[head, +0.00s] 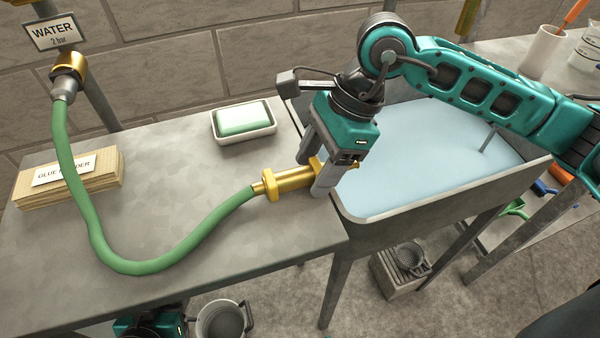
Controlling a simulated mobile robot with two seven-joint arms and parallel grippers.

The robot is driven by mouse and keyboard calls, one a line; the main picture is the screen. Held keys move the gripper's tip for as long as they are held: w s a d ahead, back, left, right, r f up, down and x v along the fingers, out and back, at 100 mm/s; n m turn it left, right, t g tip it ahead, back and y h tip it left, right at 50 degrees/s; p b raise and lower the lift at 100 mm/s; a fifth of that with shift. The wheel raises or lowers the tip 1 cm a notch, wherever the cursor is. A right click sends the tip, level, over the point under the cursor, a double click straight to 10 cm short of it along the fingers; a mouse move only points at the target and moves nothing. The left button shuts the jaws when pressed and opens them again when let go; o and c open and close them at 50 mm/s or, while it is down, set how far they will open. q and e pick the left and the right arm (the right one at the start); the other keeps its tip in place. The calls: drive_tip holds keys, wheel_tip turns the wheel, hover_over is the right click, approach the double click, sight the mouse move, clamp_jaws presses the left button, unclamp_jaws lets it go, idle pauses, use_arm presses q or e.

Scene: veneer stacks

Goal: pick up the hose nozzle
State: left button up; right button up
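The hose nozzle (283,182) is brass and lies near the front right of the grey table, joined to the end of a green hose (141,266). My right gripper (315,170) points down over it at the basin's left edge. Its two grey fingers stand apart, one on the far side of the nozzle and one on the near side. The near finger hides part of the nozzle's front end. I cannot tell whether the fingers press on it. My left gripper's fingers do not show.
A basin of pale blue water (425,150) adjoins the table on the right. A soap dish (243,122) with green soap sits behind the nozzle. A veneer stack (70,188) with a card lies at left. The hose runs up to a brass water tap (69,66).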

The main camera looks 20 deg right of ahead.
clamp_jaws()
idle(0.3)
drive_tip(key=shift+r, duration=0.15)
